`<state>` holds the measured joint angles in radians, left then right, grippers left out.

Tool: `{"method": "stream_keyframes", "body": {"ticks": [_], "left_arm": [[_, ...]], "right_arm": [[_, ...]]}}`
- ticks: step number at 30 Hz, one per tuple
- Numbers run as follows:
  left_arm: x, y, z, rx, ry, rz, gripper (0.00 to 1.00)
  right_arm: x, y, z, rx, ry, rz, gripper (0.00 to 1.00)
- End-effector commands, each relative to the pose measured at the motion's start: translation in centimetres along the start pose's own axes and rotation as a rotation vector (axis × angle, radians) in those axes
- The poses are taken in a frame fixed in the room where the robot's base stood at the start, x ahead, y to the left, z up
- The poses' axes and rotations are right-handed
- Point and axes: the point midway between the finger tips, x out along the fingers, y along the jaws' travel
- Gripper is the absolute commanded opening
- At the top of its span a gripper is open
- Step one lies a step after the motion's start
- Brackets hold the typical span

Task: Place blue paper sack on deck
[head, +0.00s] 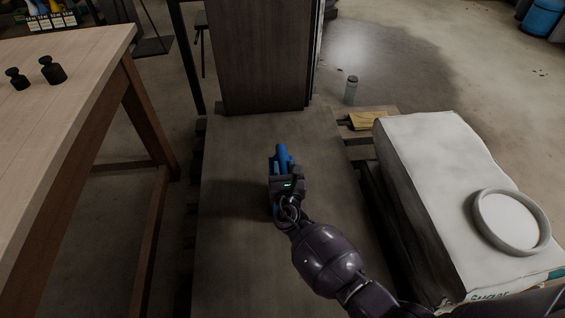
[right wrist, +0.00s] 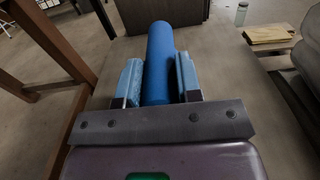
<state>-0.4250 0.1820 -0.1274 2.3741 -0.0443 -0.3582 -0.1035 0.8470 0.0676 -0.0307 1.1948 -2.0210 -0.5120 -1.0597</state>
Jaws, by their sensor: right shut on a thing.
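My right gripper (head: 283,168) is over the dark, flat deck (head: 235,255), reaching in from the lower right in the head view. It is shut on a smooth blue cylinder-like thing, which I take for the blue paper sack (head: 282,151). In the right wrist view the sack (right wrist: 159,45) sticks out forward between the two light-blue finger pads of the gripper (right wrist: 158,82). Its near end is hidden by the gripper body. Whether it touches the deck (right wrist: 215,45) cannot be told. My left gripper is not in view.
A dark upright column (head: 262,55) stands at the deck's far end. A wooden table (head: 75,65) with two black weights (head: 53,70) is at the left. A large pale sack (head: 425,150) with a round ring (head: 511,222) on it lies right. A bottle (head: 351,90) stands behind.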

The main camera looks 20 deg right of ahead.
Motion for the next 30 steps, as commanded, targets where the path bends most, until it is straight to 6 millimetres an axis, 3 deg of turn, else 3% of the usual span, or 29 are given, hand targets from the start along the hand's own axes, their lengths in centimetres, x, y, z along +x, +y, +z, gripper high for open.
{"method": "stream_keyframes", "body": {"ticks": [18, 19, 21, 24, 30], "left_arm": [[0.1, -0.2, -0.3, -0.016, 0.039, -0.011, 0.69], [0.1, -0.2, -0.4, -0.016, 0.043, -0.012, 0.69], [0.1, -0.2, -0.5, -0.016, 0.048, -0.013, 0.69], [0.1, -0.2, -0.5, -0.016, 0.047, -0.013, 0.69], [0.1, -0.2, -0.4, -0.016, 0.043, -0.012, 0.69]], "right_arm": [[0.3, 0.2, -0.9, 0.003, -0.016, 0.001, 0.00], [0.1, 0.1, -1.4, 0.001, -0.004, 0.001, 0.35], [0.1, 0.1, -1.3, 0.001, -0.005, 0.001, 0.46], [0.1, 0.1, -1.4, 0.001, -0.004, 0.001, 0.58], [0.1, 0.1, -1.5, 0.001, -0.002, 0.001, 0.58]]}}
